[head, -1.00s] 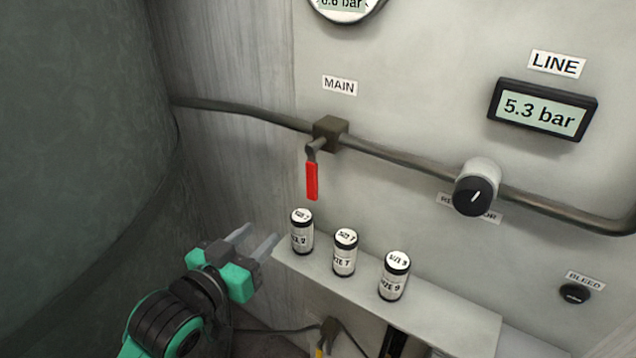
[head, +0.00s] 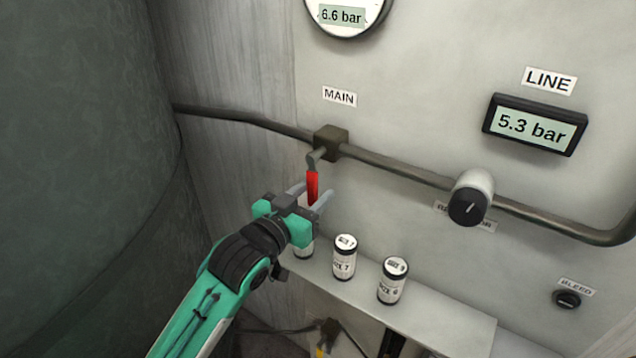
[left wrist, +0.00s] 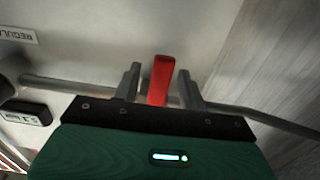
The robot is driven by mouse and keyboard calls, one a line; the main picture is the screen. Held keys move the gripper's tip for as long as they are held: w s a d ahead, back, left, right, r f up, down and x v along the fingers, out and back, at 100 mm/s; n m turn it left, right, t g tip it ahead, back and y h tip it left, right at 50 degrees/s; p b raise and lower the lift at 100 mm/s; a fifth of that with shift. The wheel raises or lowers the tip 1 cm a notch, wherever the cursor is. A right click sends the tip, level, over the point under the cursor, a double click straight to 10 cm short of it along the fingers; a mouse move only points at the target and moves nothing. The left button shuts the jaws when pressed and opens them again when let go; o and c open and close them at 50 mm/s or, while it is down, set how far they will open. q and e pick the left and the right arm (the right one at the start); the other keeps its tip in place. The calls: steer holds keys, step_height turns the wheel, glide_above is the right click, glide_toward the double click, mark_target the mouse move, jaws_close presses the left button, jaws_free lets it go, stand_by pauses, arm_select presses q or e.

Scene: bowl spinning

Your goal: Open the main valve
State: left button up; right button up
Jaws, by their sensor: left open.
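The main valve is a dark block (head: 331,142) on the pipe under the MAIN label, with a red lever handle (head: 312,184) hanging straight down, across the pipe. My left gripper (head: 311,192) is open, its two fingers on either side of the lower part of the red handle. In the left wrist view the red handle (left wrist: 160,80) stands between the two open fingers (left wrist: 158,84), with a small gap on each side. The handle's lower end is hidden by the gripper in the head view. My right gripper is not in view.
A shelf (head: 440,318) below holds several white canisters; the leftmost (head: 304,247) is partly hidden behind my left gripper. The regulator knob (head: 470,200), line display (head: 534,124) reading 5.3 bar, gauge (head: 345,14) reading 6.6 bar and bleed knob (head: 567,299) are on the wall.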

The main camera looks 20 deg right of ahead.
arm_select(q)
steer(key=shift+x, duration=1.15)
steer(key=shift+c, duration=0.4)
jaws_close()
